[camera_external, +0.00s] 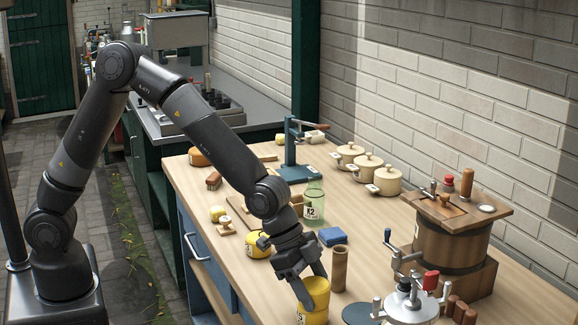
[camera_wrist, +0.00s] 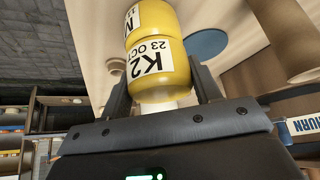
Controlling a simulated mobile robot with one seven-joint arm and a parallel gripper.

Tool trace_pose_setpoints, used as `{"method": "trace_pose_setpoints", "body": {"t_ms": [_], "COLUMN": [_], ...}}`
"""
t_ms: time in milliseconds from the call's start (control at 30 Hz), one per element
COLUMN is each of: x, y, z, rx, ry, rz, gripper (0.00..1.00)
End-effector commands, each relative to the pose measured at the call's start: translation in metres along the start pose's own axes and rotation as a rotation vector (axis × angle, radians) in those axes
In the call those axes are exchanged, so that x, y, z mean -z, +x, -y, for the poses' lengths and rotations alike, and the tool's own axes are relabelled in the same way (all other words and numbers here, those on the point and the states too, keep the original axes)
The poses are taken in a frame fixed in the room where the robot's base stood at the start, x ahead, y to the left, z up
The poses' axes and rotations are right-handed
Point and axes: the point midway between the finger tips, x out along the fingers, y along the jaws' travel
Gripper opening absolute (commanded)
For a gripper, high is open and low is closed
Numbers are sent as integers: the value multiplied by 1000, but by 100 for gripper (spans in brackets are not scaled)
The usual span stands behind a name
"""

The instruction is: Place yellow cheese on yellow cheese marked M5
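A yellow cheese labelled K2 (camera_wrist: 158,75) is between the two fingers of my gripper (camera_wrist: 160,75) in the wrist view. Both fingers appear to press against its sides. A second yellow cheese, its label starting with M (camera_wrist: 150,18), lies directly beyond it, end to end, and the two seem to touch; the rest of its marking is cut off. In the external view my gripper (camera_external: 312,288) points down around the upper yellow cheese (camera_external: 318,288) at the front of the table. The lower yellow cheese (camera_external: 313,319) is under it, cut by the picture's bottom edge.
A brown cylinder (camera_external: 339,270) stands close right of the cheeses, with a blue-grey disc (camera_external: 358,314) and a metal hand-cranked device (camera_external: 411,303) beyond. A blue block (camera_external: 333,236), a green bottle (camera_external: 314,203) and another yellow cheese (camera_external: 256,247) stand behind. A wooden churn (camera_external: 452,245) is at right.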

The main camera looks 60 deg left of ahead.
Motion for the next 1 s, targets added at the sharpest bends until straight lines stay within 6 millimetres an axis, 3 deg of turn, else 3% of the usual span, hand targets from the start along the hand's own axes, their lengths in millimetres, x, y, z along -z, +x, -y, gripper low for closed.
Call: {"method": "trace_pose_setpoints", "body": {"t_ms": [267,567,767,1000], "x": [0,2,2,2], "y": [0,-3,-29,-79], "z": [0,0,2,2], "rx": [0,1,3,4], "ry": [0,0,-3,-2], "rz": [1,0,-2,-2], "gripper": [79,79,79,79]}}
